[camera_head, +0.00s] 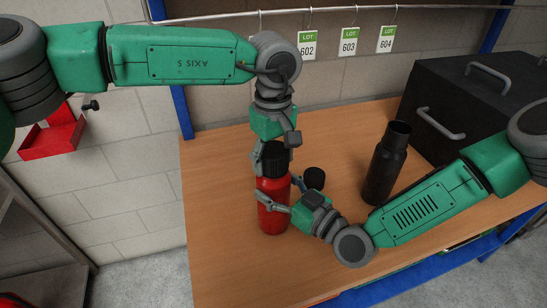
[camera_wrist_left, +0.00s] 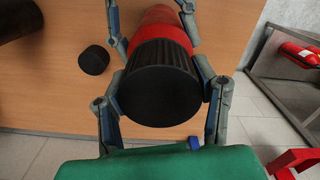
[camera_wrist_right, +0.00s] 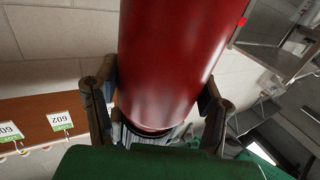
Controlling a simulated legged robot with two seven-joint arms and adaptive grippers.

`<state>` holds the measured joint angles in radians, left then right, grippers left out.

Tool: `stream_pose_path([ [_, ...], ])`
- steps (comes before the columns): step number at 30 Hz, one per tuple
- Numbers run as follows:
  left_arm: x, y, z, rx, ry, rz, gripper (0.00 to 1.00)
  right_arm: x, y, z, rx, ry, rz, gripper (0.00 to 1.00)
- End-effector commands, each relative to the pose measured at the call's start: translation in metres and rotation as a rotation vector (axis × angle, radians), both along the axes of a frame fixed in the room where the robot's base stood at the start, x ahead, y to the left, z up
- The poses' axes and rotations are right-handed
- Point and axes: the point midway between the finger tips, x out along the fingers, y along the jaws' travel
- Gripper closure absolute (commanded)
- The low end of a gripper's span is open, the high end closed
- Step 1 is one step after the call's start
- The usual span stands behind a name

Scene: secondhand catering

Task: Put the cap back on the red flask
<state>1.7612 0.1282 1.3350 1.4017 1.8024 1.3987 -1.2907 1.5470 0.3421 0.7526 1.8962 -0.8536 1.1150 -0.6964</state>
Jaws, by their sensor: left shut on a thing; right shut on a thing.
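The red flask (camera_head: 272,206) is upright at the table's left front part, and its red body also shows in the left wrist view (camera_wrist_left: 158,22) and fills the middle of the right wrist view (camera_wrist_right: 175,60). The ribbed black cap (camera_head: 274,152) is on top of the flask, lined up with it; I cannot tell if it is screwed down. My left gripper (camera_wrist_left: 162,85) is shut on the cap from above, fingers on either side. My right gripper (camera_head: 279,197) is shut around the flask's body from the side. The flask's neck is hidden by the cap and fingers.
A small black cap (camera_head: 314,178) lies on the wooden table (camera_head: 225,190), right of the flask. A dark open flask (camera_head: 385,165) stands further right. A black case (camera_head: 470,100) with grey handles is at the back right. Lot tags (camera_head: 349,42) hang behind. A red holder (camera_head: 55,137) is on the left wall.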

Motion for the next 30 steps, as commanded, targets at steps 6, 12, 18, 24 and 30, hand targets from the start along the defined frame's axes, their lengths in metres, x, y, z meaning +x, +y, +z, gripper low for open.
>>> stream_pose_path([
  [6, 0.0025, -0.0016, 0.001, -0.012, -0.009, -0.494, 0.81, -0.0071, 0.0058, -0.001, -0.002, 0.003, 0.021, 1.0],
  [12, 0.0019, -0.0016, 0.0008, -0.014, -0.008, -0.928, 0.81, -0.0072, 0.0061, -0.0011, -0.001, 0.004, 0.021, 1.0],
  [18, 0.0016, -0.0018, 0.0009, -0.015, -0.007, -1.069, 0.81, -0.0073, 0.0061, -0.0012, -0.002, 0.005, 0.021, 1.0],
  [24, 0.0009, -0.0017, 0.0006, -0.016, -0.005, -1.067, 0.26, -0.0059, 0.0048, -0.0013, -0.001, 0.006, 0.017, 1.0],
  [30, 0.0003, -0.0011, 0.0008, -0.015, -0.001, -1.067, 0.26, -0.003, 0.0024, -0.0013, -0.001, 0.004, 0.009, 1.0],
])
